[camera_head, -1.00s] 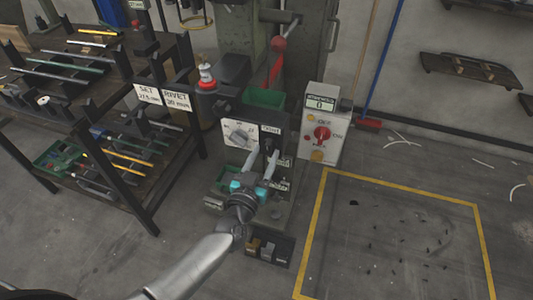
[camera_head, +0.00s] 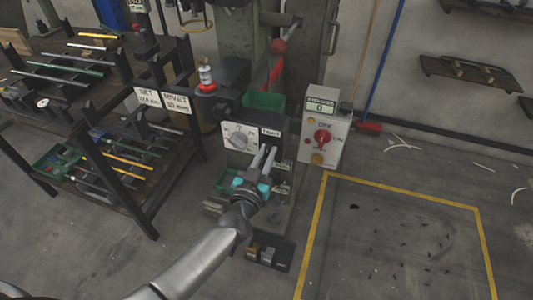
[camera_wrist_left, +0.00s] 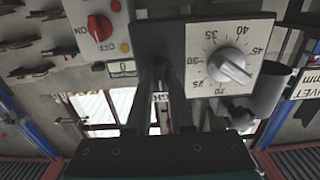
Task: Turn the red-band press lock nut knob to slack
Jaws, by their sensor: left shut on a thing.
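The press (camera_head: 259,122) stands in the middle of the head view, with a red lever above it. Its front has a white dial plate with a grey knob (camera_head: 238,141); in the left wrist view this dial (camera_wrist_left: 229,66) shows a numbered scale. A small label sits right of the dial, just above my fingertips. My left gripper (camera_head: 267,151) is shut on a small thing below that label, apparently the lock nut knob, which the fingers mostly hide. In the left wrist view my fingers (camera_wrist_left: 160,75) reach to the panel beside the dial. My right gripper is not in view.
A white switch box (camera_head: 321,135) with a red knob and a counter showing 0 stands right of the press. A dark rack (camera_head: 150,195) with tools stands left. Yellow lines mark open floor (camera_head: 400,235) at right.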

